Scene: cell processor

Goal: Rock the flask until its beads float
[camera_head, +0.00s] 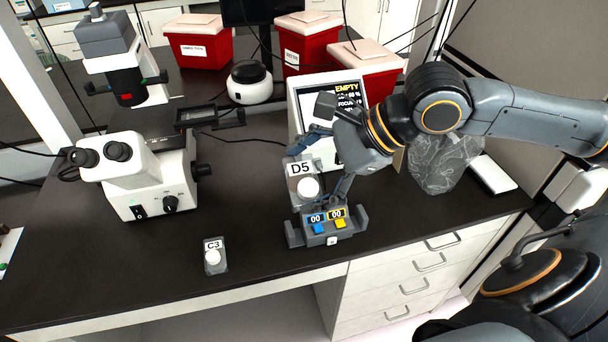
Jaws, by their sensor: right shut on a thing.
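The D5 flask (306,202) has a white cap and a D5 label and is in the middle of the bench. My right gripper (322,165) reaches in from the right and is shut on the D5 flask, which sits at or just above a grey device (329,238) with two "00" displays and blue and yellow buttons. I cannot tell whether the flask touches the device. No beads can be made out in it. A second small flask (212,258), labelled C3, stands near the front edge, apart from the gripper. My left gripper is not in view.
A screen (303,96) reading "EMPTY" stands behind my right gripper. A white microscope (150,178) stands at the left. Red bins (201,50) line the back, and a crumpled clear bag (440,165) lies at the right. The dark bench top (110,265) is clear at front left.

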